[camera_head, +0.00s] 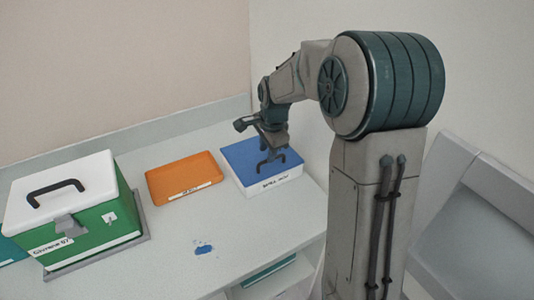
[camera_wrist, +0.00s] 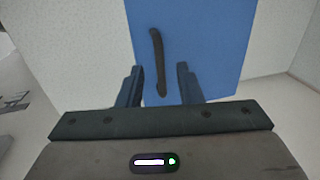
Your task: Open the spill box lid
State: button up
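The box with a blue lid (camera_head: 242,156) and white body (camera_head: 274,186) stands at the right end of the counter, its lid lying closed. Its front label is too small to read surely. A dark bar handle (camera_head: 269,162) stands up from the lid. In the wrist view the blue lid (camera_wrist: 212,45) fills the middle and the dark handle (camera_wrist: 158,62) runs between my two fingers. My gripper (camera_wrist: 157,82) is open above the lid, with a finger on each side of the handle and a visible gap to both. In the head view my gripper (camera_head: 274,150) is partly hidden by its own wrist.
An orange tray (camera_head: 184,176) lies left of the box. A green box with a white lid (camera_head: 66,190) and dark handle stands at the far left. A blue spill patch (camera_head: 204,249) lies on the counter (camera_head: 160,265). Walls stand close behind and right.

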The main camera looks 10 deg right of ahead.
jog(key=shift+w+a+f, duration=0.1)
jog(key=shift+w+f, duration=0.05)
jog(key=shift+f, duration=0.55)
jog(key=shift+w+f, duration=0.1)
jog(key=shift+f, duration=0.6)
grip_shut()
